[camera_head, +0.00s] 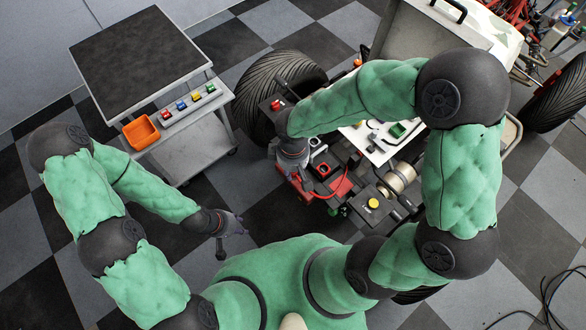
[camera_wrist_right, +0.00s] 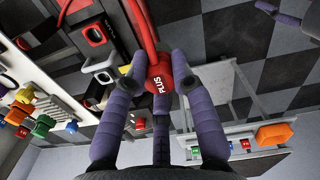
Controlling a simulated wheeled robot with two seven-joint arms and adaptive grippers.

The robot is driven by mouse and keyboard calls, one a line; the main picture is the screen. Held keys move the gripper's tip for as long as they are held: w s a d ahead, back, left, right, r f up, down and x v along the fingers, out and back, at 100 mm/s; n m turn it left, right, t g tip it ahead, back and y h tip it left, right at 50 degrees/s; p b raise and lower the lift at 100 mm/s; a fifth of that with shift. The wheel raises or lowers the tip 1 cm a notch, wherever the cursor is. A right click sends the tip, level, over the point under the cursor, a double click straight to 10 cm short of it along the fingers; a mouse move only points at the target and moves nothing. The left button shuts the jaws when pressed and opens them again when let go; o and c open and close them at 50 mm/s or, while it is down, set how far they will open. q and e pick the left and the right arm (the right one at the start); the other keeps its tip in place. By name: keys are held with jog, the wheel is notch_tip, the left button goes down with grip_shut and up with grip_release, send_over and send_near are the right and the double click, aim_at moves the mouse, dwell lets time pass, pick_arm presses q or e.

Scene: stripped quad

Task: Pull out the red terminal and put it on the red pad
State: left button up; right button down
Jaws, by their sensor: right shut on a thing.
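The red terminal (camera_wrist_right: 160,78), marked PLUS and with a red cable running from it, is between the fingers of my right gripper (camera_wrist_right: 158,72) in the right wrist view. That gripper is shut on it. In the head view my right gripper (camera_head: 292,165) points down at the left side of the stripped quad, and the terminal is largely hidden there. A small red pad (camera_head: 165,114) lies on the pale strip of the cart, beside the orange bin. It also shows in the right wrist view (camera_wrist_right: 245,144). My left gripper (camera_head: 225,228) is empty, its fingers apart, above the floor left of the quad.
The cart (camera_head: 190,120) has a dark top and blue, yellow and green pieces along its strip. An orange bin (camera_head: 141,132) is at the strip's near end. The quad's tyre (camera_head: 275,85) stands between cart and quad. The floor around my left gripper is clear.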

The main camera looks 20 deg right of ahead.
notch_tip(320, 180, up, 2)
jog(key=shift+r+p, duration=0.25)
jog(key=shift+p, duration=0.45)
jog(key=shift+f, duration=0.1)
jog(key=s+d+p, duration=0.1)
jog(key=d, duration=1.3)
jog(key=shift+p, duration=0.4)
jog(key=d+p, duration=0.1)
jog(key=d, duration=0.3)
jog(key=shift+s+d, duration=0.1)
jog(key=shift+d, duration=0.05)
